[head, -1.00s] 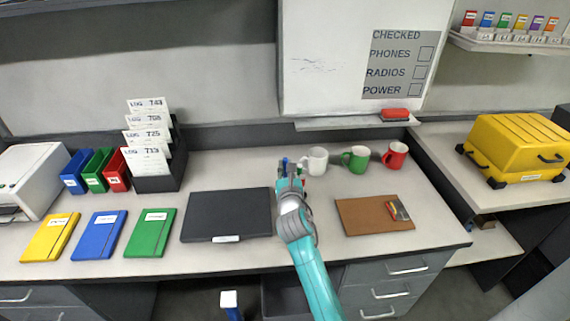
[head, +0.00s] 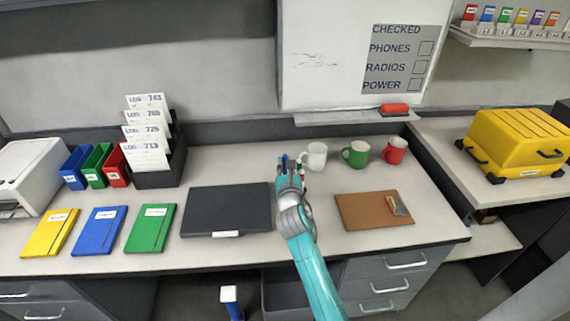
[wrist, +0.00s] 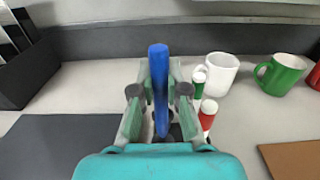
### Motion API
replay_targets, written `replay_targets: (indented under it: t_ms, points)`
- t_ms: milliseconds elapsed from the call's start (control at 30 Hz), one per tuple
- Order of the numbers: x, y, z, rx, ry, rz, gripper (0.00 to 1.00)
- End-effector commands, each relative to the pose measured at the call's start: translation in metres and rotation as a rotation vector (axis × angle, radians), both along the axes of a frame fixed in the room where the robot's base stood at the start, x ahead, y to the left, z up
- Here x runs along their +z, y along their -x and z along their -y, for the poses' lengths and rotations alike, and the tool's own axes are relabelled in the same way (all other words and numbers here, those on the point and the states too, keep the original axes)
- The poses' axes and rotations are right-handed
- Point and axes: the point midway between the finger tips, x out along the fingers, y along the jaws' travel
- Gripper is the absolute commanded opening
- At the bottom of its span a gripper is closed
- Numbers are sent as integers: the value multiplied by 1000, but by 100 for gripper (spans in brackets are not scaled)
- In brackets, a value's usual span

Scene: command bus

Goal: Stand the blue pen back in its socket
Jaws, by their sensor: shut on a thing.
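The blue pen (wrist: 158,85) stands near upright in the wrist view, between the two fingers of my gripper (wrist: 159,100). My gripper is shut on it. In the head view the blue pen (head: 284,161) shows as a small blue tip above my gripper (head: 289,178), over the desk between the black folder and the white mug. A green pen (wrist: 198,82) and a red pen (wrist: 208,114), both with pale ends, stand just right of my gripper. The socket and the pen's lower end are hidden behind my gripper.
A white mug (head: 314,156), green mug (head: 355,154) and red mug (head: 395,151) stand behind to the right. A black folder (head: 226,208) lies left of my gripper, a brown board (head: 365,212) to the right. Bare desk lies between my gripper and the board.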

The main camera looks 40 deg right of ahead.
Motion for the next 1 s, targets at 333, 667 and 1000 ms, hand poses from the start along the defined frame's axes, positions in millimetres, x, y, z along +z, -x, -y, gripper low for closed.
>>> replay_targets:
  t_ms: [333,667,1000]
  points:
    - [-2,0,0,0,0,0,0]
    - [-3,0,0,0,0,0,0]
    - [-11,0,0,-1,-1,-1,0]
